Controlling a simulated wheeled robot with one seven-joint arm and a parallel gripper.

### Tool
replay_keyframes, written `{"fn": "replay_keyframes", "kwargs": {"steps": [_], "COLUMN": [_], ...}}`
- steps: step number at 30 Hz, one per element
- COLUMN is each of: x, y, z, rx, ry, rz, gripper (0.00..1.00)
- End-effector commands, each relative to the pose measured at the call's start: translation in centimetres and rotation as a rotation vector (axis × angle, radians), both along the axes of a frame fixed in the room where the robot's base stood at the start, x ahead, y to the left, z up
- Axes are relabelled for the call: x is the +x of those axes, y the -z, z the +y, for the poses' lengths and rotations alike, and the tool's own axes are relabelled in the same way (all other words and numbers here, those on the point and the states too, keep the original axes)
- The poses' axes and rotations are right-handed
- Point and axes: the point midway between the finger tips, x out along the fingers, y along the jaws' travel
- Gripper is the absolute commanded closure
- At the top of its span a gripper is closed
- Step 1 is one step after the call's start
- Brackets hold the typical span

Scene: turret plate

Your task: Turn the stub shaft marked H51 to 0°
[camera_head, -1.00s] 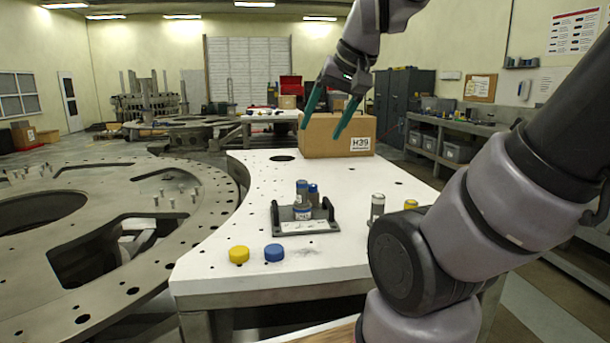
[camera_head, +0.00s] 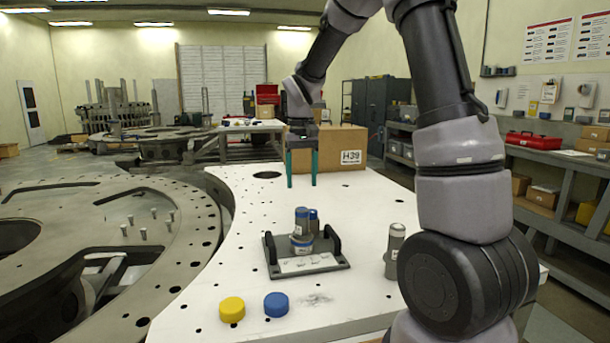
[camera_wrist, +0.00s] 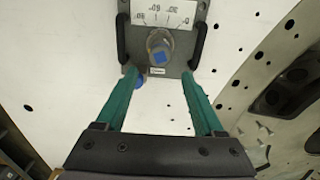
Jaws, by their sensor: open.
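The stub shaft (camera_head: 302,224) is a grey upright cylinder with a blue top, standing in a dark bracket (camera_head: 337,262) with two black handles. In the wrist view the shaft (camera_wrist: 160,44) shows a blue square end beside a white degree scale (camera_wrist: 165,14). A small label sits below it, too small to read, so I cannot confirm H51. My gripper (camera_head: 301,181) is open and empty, with teal fingers pointing down, above the table beyond the bracket. In the wrist view my gripper (camera_wrist: 158,75) has its fingertips either side of the shaft's line, apart from it.
A grey cylinder (camera_head: 394,248) stands to the right. Yellow (camera_head: 232,309) and blue (camera_head: 276,304) caps lie in front. A cardboard box (camera_head: 340,150) marked H39 stands behind my gripper. The white table (camera_head: 225,255) has free room left of the bracket.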

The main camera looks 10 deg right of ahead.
Motion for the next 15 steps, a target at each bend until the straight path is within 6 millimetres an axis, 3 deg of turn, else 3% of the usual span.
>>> {"fn": "replay_keyframes", "kwargs": {"steps": [15], "x": [-0.1], "y": [4.7], "z": [0.0], "rx": [0.001], "ry": [0.002], "rz": [0.002], "gripper": [0.3]}}
